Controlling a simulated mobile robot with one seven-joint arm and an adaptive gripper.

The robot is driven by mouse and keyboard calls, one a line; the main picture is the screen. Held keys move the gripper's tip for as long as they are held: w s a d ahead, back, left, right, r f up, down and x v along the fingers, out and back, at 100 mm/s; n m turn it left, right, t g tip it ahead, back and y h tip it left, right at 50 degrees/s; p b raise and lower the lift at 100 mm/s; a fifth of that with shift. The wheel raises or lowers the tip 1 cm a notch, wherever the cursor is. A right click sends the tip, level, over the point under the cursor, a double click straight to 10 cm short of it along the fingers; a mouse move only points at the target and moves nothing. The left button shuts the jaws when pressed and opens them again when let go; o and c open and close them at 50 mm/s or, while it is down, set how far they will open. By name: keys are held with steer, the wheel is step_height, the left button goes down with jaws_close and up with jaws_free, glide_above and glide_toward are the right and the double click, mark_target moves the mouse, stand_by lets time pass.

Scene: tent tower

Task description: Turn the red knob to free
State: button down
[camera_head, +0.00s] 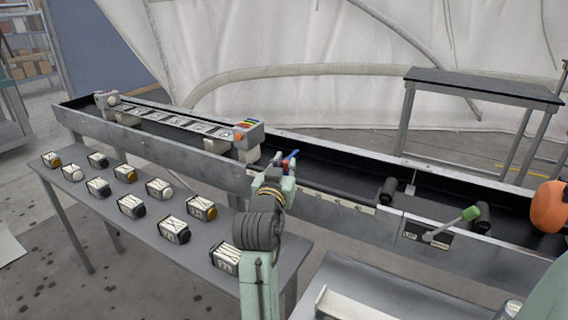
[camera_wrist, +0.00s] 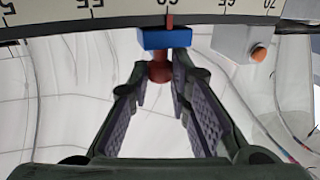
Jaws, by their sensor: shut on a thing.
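The red knob (camera_wrist: 159,71) shows in the wrist view, just below a blue block (camera_wrist: 165,39). A thin red pointer (camera_wrist: 170,20) rises from the block to a numbered scale (camera_wrist: 110,14), near the 60 mark. My gripper (camera_wrist: 162,82) has its two purple-padded fingers on either side of the red knob and is shut on it. In the head view my gripper (camera_head: 283,170) is at the near rim of the long grey trough (camera_head: 335,215). There it hides most of the knob, with a bit of blue beside it. I cannot read any "free" marking.
A grey table (camera_head: 95,225) with several labelled blocks stands left of my arm. An empty dark-topped table (camera_head: 480,88) stands behind.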

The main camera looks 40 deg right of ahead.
steer(key=shift+s+d+n+t+y+p, duration=0.15)
steer(key=shift+n+t+y+p, duration=0.1)
steer(key=shift+n+t+y, duration=0.7)
steer(key=shift+s+d+n+t+y+p, duration=0.1)
steer(key=shift+n+t+y+p, duration=0.1)
steer(key=shift+n+t+y, duration=0.7)
steer(key=c, duration=1.5)
jaws_free()
steer(key=shift+w, duration=0.1)
steer(key=shift+o, duration=0.2)
steer(key=shift+a, duration=0.1)
steer(key=v, duration=1.2)
steer(key=shift+r, duration=0.1)
